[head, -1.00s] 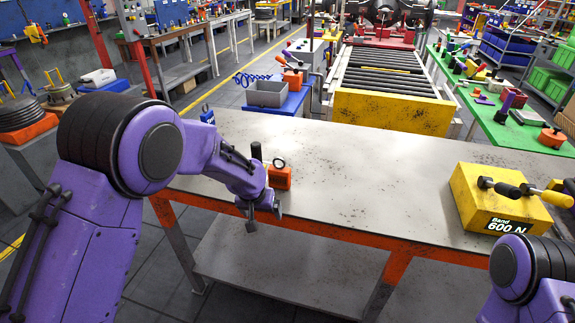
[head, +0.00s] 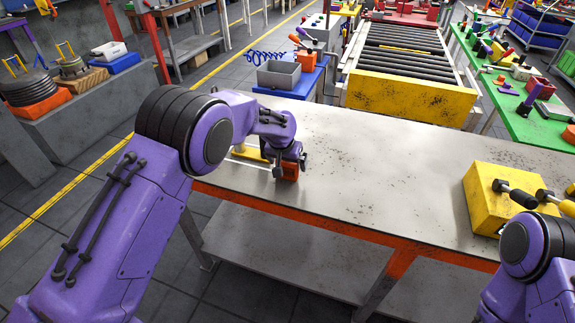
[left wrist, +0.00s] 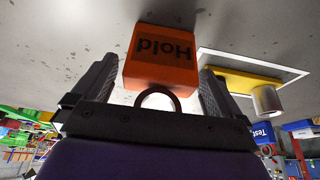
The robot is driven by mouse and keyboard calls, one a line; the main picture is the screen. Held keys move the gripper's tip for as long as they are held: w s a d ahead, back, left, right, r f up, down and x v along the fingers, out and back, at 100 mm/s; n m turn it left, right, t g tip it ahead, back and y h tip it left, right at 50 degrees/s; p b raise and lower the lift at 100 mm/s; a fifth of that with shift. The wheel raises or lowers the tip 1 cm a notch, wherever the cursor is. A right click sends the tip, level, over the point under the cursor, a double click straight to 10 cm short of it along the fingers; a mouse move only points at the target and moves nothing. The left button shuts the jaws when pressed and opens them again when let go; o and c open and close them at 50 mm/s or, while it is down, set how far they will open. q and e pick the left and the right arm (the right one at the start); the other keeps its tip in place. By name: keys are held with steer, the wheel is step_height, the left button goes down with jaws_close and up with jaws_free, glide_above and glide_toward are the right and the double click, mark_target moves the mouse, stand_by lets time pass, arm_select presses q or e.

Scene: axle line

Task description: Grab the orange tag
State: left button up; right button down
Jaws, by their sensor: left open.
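The orange tag (head: 291,173) is a small orange block at the left end of the grey table, partly hidden by my gripper in the head view. In the left wrist view the tag (left wrist: 161,58) shows the word "Hold" upside down and a dark ring at its near end. My left gripper (head: 284,163) is right at the tag. In the left wrist view its fingers (left wrist: 158,82) are open, one on each side of the tag, with a gap visible on the right side. My right gripper is not in view; only part of my right arm shows at lower right.
A yellow part on a white-outlined patch (head: 240,153) lies just left of the tag, with a grey cylinder (left wrist: 266,99) there. A yellow box (head: 488,205) with black-handled tools stands at the table's right. The table (head: 385,170) between is clear.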

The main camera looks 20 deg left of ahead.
arm_select(q)
steer(key=shift+s+r, duration=0.2)
steer(key=shift+c, duration=0.3)
steer(key=c, duration=0.9)
steer(key=shift+c, duration=0.2)
